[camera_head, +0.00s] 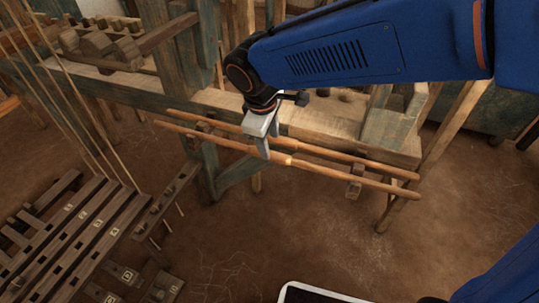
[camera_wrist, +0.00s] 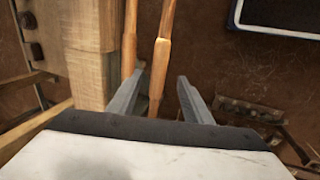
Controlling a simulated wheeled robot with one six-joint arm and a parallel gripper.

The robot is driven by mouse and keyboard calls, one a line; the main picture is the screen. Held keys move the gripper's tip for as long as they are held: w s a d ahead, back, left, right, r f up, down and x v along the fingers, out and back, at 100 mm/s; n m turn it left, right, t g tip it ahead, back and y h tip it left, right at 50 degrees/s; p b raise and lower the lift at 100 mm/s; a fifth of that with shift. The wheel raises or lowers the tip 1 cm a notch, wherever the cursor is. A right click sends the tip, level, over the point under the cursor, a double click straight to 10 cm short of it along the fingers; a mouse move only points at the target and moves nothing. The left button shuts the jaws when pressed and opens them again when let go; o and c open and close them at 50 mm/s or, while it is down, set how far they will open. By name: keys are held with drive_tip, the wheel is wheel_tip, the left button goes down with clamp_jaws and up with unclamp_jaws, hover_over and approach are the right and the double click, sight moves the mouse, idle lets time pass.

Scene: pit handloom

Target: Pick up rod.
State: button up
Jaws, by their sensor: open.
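Two slim wooden rods lie side by side, nearly parallel, along the front of the loom beam. The outer rod (camera_head: 340,177) is nearer to me, and the inner rod (camera_head: 345,156) is closer to the beam. My gripper (camera_head: 267,147) points down at the middle of the outer rod. In the wrist view, my gripper (camera_wrist: 160,95) is open, and the outer rod (camera_wrist: 161,60) runs between its fingers without both touching it. The inner rod (camera_wrist: 131,45) passes by the left finger, which partly hides it. Whether that finger touches it I cannot tell.
The loom's wooden beam (camera_head: 325,118) is close behind the rods; it fills the left of the wrist view (camera_wrist: 85,50). Small wooden brackets (camera_head: 355,182) are at the rods. Dark slatted treadles (camera_head: 85,225) lie at lower left. The brown floor (camera_head: 240,235) in front is open.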

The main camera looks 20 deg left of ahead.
sight(273, 154)
drive_tip(key=shift+x, duration=3.35)
drive_tip(key=shift+d, duration=0.15)
drive_tip(key=shift+r, duration=0.1)
clamp_jaws()
